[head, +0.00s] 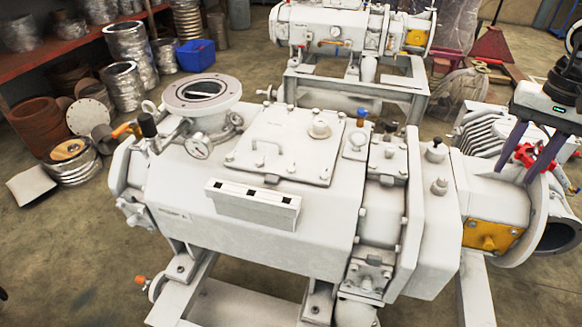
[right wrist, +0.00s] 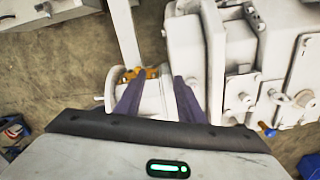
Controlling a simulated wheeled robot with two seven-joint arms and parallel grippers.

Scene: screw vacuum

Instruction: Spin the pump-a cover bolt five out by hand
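The near white pump (head: 190,185) fills the middle of the head view; the marking on its side is too small to read. A yellow-orange cover (head: 487,235) is on the right end of the pump, with a small bolt-like stub on its face. The cover also shows between and beyond the fingers in the right wrist view (right wrist: 150,72). My right gripper (head: 516,172) is open, with two purple fingers pointing down above and to the right of the cover. A red star-shaped handle (head: 532,158) appears between its fingers. My left gripper is not in view.
A white slotted tray (head: 252,207) rests on the pump's front side. A finned motor (head: 485,130) stands behind the right end. A second white pump (head: 330,35) is at the back. Metal ducts and a blue bin (head: 195,57) are at the upper left.

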